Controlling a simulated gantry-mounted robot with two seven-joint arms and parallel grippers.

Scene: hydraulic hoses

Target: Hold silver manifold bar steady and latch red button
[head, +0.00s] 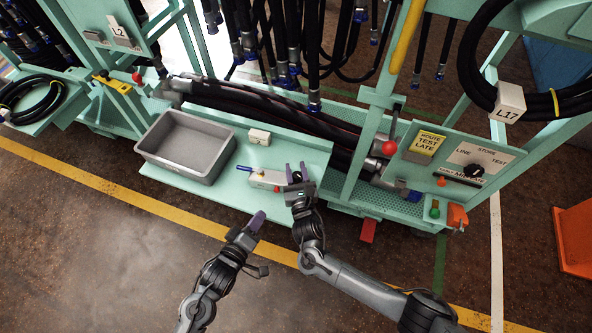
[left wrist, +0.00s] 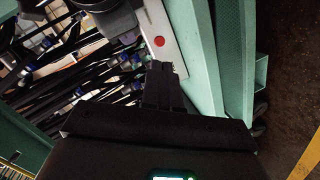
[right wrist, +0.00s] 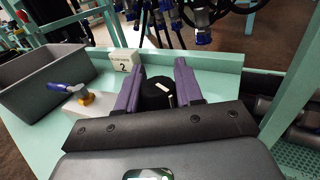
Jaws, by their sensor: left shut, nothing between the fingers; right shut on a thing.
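The silver manifold bar (head: 264,178) lies on the light-green shelf, with a blue-handled valve (head: 245,168) at its left end. The red button (head: 277,188) is on its near side. In the left wrist view the button (left wrist: 159,42) is a red disc on the pale bar (left wrist: 163,22), just beyond the fingertips. My right gripper (head: 294,172) is shut on the bar's right end; a black round part (right wrist: 156,95) shows between its purple fingers. My left gripper (head: 254,222) is shut and empty, in front of the shelf edge, apart from the button.
A grey bin (head: 187,146) stands on the shelf left of the bar. A white tag block (head: 259,137) sits behind the bar. Black hoses (head: 270,110) run behind the shelf and hang above. A panel with a red knob (head: 389,147) stands to the right. The floor in front is clear.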

